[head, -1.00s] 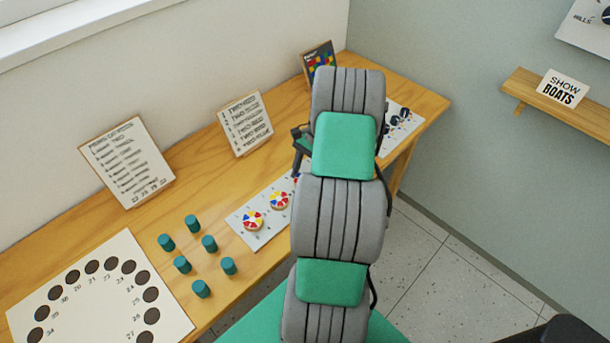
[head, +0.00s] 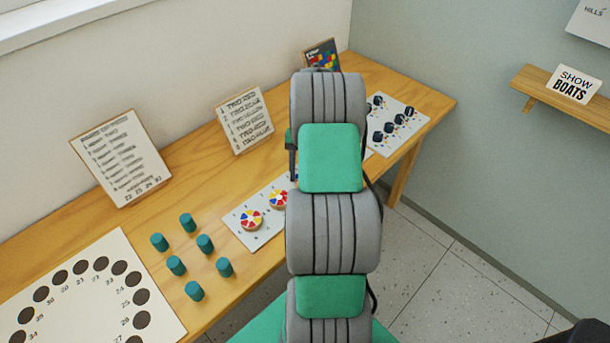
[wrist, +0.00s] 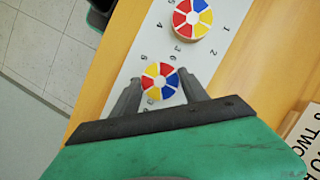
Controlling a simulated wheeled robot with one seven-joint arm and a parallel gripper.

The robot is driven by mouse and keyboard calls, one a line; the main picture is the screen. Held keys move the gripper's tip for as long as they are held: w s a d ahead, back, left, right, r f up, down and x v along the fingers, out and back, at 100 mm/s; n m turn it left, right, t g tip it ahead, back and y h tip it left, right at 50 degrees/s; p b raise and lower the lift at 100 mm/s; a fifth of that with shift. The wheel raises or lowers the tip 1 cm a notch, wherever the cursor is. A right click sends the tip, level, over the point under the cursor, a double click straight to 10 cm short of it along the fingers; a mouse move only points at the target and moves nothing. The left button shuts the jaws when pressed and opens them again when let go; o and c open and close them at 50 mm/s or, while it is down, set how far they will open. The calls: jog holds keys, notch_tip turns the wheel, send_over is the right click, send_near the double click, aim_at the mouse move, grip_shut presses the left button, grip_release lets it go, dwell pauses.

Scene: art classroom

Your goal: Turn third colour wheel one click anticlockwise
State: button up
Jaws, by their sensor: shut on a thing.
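A white strip (head: 262,232) lies on the wooden table with a row of colour wheels. In the head view a first wheel (head: 251,220) and a second wheel (head: 278,199) show, with red, yellow and blue wedges on white. The row beyond is hidden by my arm. In the wrist view my gripper (wrist: 160,88) has one finger on each side of a colour wheel (wrist: 160,80) and is shut on it. Printed numbers surround this wheel. Another wheel (wrist: 188,18) stands farther up the strip. The head view does not show which wheel is held.
Several teal pegs (head: 204,243) stand left of the strip, beside a white board with dark round spots (head: 171,322). Two text cards (head: 121,158) (head: 243,119) lean at the back. A card with dark knobs (head: 391,124) lies at the right end.

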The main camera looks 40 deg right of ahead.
dwell(0.3)
jog(key=o, duration=1.4)
jog(key=shift+c, duration=0.2)
jog(key=p+v, duration=0.1)
jog(key=v, duration=0.7)
jog(key=shift+p, duration=0.35)
jog(key=shift+f, duration=0.1)
